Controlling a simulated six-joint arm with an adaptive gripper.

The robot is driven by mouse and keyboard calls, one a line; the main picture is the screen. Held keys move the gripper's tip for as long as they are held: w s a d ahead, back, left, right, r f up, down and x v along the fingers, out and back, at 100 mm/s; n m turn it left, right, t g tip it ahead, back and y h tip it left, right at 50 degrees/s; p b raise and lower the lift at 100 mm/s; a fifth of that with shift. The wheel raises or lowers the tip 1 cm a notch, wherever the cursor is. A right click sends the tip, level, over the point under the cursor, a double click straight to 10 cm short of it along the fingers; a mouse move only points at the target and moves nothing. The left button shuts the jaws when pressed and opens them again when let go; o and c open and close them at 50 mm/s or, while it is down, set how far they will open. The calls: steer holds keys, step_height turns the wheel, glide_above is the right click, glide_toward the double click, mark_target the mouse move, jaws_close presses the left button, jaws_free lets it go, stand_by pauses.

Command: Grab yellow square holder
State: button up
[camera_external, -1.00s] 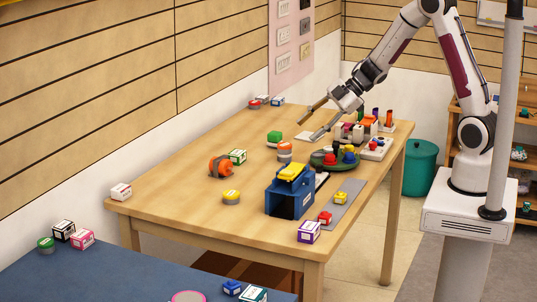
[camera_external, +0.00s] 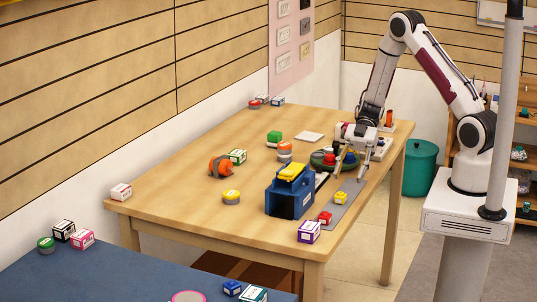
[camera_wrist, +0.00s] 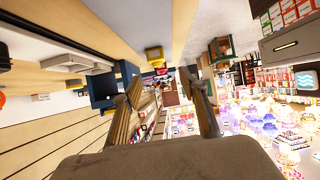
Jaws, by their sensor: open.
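A small yellow square holder (camera_external: 341,198) sits on a grey mat (camera_external: 349,209) near the table's right edge, just behind a red block. In the wrist view a yellow block (camera_wrist: 155,54) that looks like it shows ahead, between the lines of the fingers. My gripper (camera_external: 350,175) points down over the far end of the mat, a little behind the yellow holder and apart from it. The fingers also show in the wrist view (camera_wrist: 160,77), spread with nothing between them.
A blue box with a yellow top (camera_external: 283,196) stands left of the mat. A red block (camera_external: 324,217) and a purple-and-white box (camera_external: 309,232) are in front.

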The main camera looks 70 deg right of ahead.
mark_target(341, 191)
steer(key=shift+x, duration=1.3)
steer(key=shift+a, duration=0.1)
steer(key=shift+x, duration=2.55)
steer(key=shift+w, duration=0.2)
steer(key=c, duration=1.1)
